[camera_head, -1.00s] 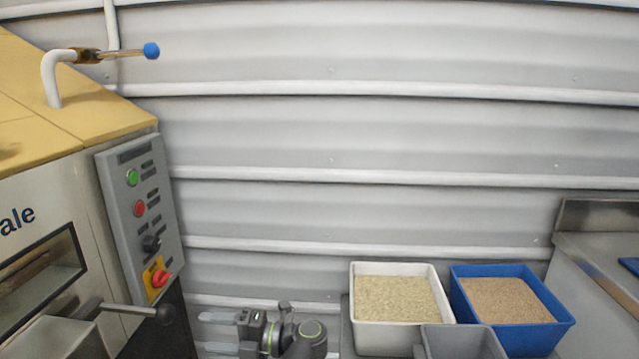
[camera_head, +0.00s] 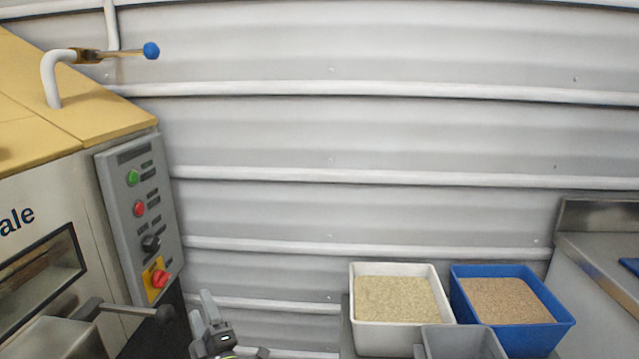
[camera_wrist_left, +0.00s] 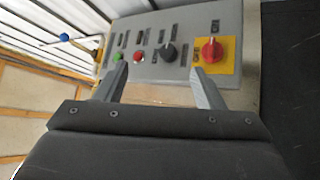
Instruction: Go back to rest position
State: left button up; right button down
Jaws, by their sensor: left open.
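My left gripper (camera_head: 203,311) is low in the head view, just right of the machine's lower corner. Its two fingers are apart and point up, with nothing between them. In the left wrist view my left gripper (camera_wrist_left: 160,85) is open and empty. Beyond its fingers is the grey control panel (camera_wrist_left: 145,40) with green and red buttons, a black knob and a red knob on a yellow plate. The same panel (camera_head: 130,233) stands on the machine's side in the head view. My right gripper is not in view.
The machine (camera_head: 85,200) fills the left, with a black-knobbed lever (camera_head: 130,309) sticking out near my left gripper. A white bin (camera_head: 400,341) and a blue bin (camera_head: 520,340) of granular material stand at the lower right beside a grey container (camera_head: 460,343). A corrugated wall (camera_head: 360,140) closes the back.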

pick_arm(q)
jog(key=s+d+f+m+g+h, duration=0.2)
jog(key=s+f+m+g+h, duration=0.4)
jog(key=s+f+m+h, duration=1)
jog(key=s+a+f+m+g+y, duration=0.1)
jog(key=s+a+m+g+y, duration=0.25)
jog(key=s, duration=0.85)
jog(key=s+a+m+g+y, duration=0.15)
jog(key=s+a+g, duration=0.35)
jog(key=s, duration=0.7)
jog(key=s+d+f+n+g+h, duration=0.1)
jog(key=s+d+f+g, duration=0.1)
jog(key=f, duration=0.9)
jog(key=s+d+f+g+h, duration=0.1)
jog(key=s+f+g, duration=0.15)
jog(key=f, duration=0.95)
jog(key=s+a+t+y+p, duration=0.1)
jog(key=s+a+p, duration=0.1)
jog(key=s+p, duration=0.9)
jog(key=p, duration=0.6)
jog(key=shift+a+f+m, duration=0.3)
jog(key=shift+f, duration=0.05)
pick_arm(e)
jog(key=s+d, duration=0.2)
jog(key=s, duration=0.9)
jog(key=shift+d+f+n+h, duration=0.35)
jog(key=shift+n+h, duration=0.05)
